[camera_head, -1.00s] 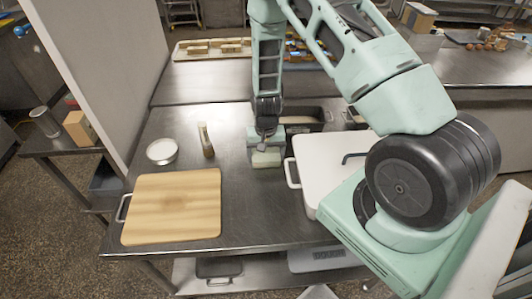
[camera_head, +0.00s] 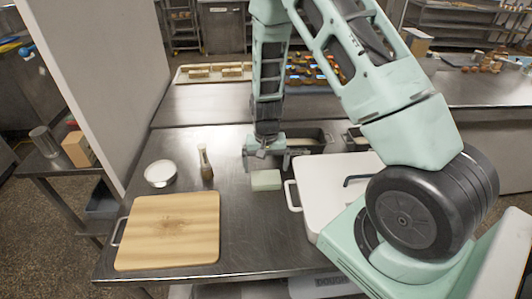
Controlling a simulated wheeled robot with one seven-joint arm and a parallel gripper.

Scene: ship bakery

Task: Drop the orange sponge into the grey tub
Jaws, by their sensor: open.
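I make out no orange sponge; the far table's small items are too small to tell apart. A pale greenish block (camera_head: 266,180) lies on the steel table, just in front of my gripper (camera_head: 264,154). My gripper is open, points down and is apart from the block, with nothing seen between its fingers. A grey rectangular container (camera_head: 318,139) stands just behind and right of my gripper, partly hidden by it. A dark grey-blue tub (camera_head: 102,204) sits low at the left, below the side table. I cannot tell which is the task's tub.
A wooden board (camera_head: 172,232), a white bowl (camera_head: 160,174) and a small bottle (camera_head: 206,166) stand left on the steel table (camera_head: 245,225). A pale partition (camera_head: 98,85) rises at the left.

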